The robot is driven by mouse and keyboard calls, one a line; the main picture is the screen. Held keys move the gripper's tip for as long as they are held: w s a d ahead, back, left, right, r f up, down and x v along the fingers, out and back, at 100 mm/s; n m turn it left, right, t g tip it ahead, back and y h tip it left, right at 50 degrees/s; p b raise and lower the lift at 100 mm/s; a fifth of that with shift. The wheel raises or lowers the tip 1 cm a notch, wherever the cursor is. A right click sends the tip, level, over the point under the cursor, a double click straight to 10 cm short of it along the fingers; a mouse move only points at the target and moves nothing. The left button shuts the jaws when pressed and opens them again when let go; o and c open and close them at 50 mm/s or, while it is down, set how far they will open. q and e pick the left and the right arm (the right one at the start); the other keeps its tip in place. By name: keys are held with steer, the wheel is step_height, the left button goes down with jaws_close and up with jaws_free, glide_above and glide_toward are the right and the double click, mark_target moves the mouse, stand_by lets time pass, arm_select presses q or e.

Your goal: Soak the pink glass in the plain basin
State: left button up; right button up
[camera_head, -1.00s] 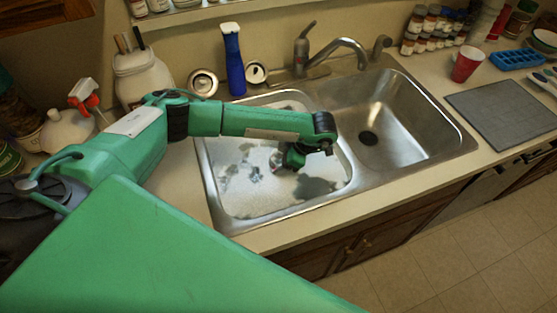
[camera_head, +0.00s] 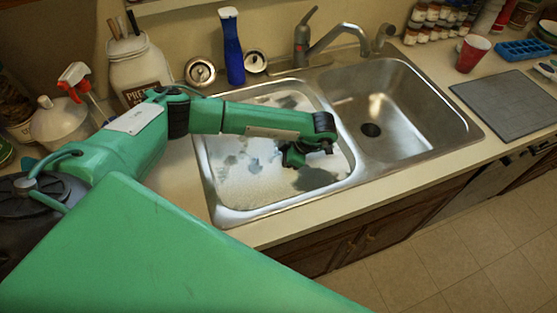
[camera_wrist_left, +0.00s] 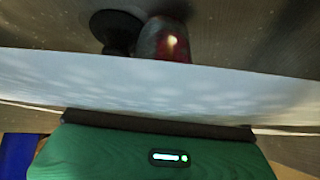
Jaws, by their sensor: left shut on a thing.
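My left gripper (camera_head: 303,154) is over the left basin (camera_head: 222,216), whose floor area looks covered by pale, patchy liquid. The gripper is shut on this glass. A pale band, which looks like a liquid surface, crosses in front and hides the glass's lower part in that view. In the head view the arm and gripper hide the glass. I cannot tell how deep it sits. My right gripper is not in view.
The right basin (camera_head: 400,110) is bare metal with a dark drain. The faucet (camera_head: 340,38) stands behind the basins. A blue bottle (camera_head: 233,50) is at the back. A red cup (camera_head: 471,54) and a grey mat (camera_head: 505,103) are on the right counter. Jars and a spray bottle stand left.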

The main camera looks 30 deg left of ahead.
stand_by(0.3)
arm_select(q)
steer(key=shift+f+b, duration=0.35)
steer(key=shift+f, duration=0.05)
steer(key=o, duration=1.3)
steer(key=shift+c, duration=0.2)
steer(key=shift+r, duration=0.55)
step_height(320, 180, up, 19)
steer(key=shift+b, duration=0.4)
